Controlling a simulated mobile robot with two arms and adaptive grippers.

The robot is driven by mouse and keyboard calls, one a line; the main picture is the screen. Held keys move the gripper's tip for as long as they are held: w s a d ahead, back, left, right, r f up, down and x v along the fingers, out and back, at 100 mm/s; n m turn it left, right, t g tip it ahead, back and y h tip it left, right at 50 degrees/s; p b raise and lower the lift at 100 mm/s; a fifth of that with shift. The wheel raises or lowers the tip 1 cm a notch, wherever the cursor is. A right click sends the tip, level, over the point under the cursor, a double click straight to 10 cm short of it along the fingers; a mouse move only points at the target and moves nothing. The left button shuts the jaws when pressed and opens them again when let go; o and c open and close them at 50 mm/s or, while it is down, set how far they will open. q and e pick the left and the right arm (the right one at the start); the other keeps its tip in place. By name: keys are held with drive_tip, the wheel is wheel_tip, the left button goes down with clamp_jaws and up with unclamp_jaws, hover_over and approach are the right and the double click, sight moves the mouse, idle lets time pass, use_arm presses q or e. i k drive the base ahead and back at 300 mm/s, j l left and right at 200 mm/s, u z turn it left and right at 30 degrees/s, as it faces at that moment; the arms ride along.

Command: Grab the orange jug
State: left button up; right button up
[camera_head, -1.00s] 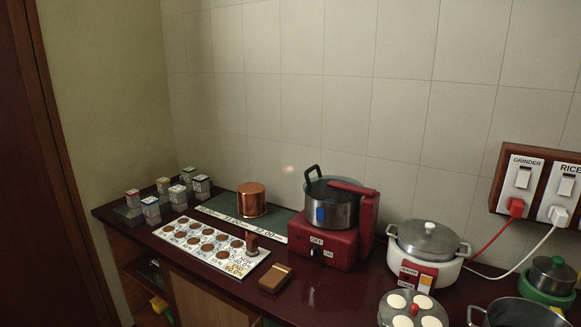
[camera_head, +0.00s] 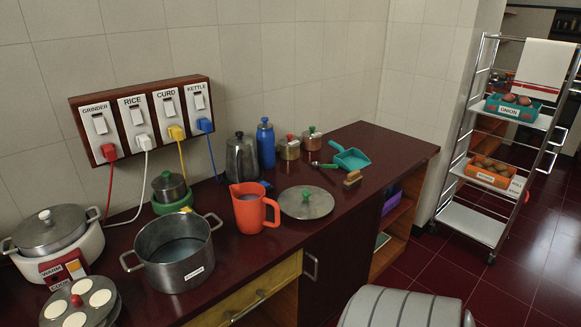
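The orange jug (camera_head: 251,211) stands upright on the dark red counter, right of the middle of the head view's left half. Its handle points to the right, and its open top shows a greyish inside. Nothing covers it. Neither of my grippers is in view.
A steel pot (camera_head: 176,262) stands just left of the jug, and a flat lid with a green knob (camera_head: 306,203) lies to its right. A kettle (camera_head: 241,158) and a blue bottle (camera_head: 266,145) stand behind. A wheeled rack (camera_head: 487,150) is at the right. The counter's front edge is clear near the jug.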

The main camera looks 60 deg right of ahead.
sight(249, 199)
drive_tip(key=z, duration=1.65)
